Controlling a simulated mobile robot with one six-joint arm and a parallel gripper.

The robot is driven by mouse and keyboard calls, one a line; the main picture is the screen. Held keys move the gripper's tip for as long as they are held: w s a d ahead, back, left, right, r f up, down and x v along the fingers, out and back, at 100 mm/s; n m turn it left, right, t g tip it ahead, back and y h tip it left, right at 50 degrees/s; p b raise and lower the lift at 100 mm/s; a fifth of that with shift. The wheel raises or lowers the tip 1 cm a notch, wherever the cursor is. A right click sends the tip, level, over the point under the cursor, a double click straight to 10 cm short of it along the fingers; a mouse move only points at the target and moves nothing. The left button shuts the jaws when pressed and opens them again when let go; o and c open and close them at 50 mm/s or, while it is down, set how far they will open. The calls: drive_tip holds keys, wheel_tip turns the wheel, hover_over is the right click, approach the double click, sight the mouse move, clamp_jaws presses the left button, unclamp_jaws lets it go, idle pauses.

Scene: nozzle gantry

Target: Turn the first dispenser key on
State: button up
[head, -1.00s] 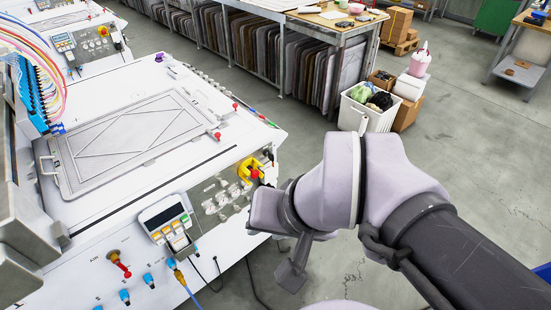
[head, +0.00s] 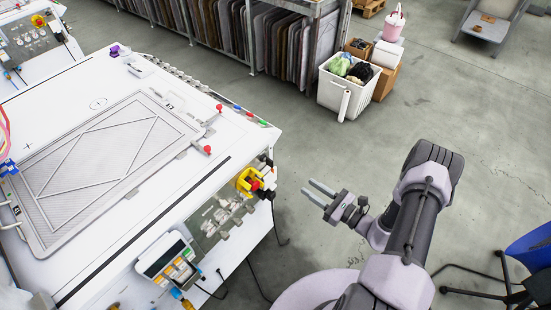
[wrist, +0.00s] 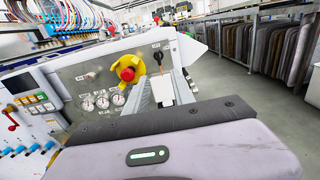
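My gripper (head: 318,193) is open and empty, with two grey fingers apart, over the floor to the right of the white machine's control panel (head: 222,217). In the wrist view the fingers point towards the panel, which also shows there (wrist: 95,85). On the panel are a red emergency button (wrist: 126,74) on a yellow base, several round gauges (wrist: 103,103) and a small black knob (wrist: 157,56) to the right of the button. No label is readable, so I cannot tell which part is the first dispenser key. A red-handled lever (wrist: 12,127) shows at the left edge.
A display with buttons (head: 167,258) hangs at the machine's front, with cables below. A framed screen (head: 110,160) lies on the white top. A white bin (head: 345,95) and a blue chair (head: 530,255) stand on the floor. The floor around my arm is mostly clear.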

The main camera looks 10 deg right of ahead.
sight(270, 163)
drive_tip(key=b+x, duration=0.3)
drive_tip(key=x, duration=1.3)
drive_tip(key=shift+a, duration=0.2)
clamp_jaws()
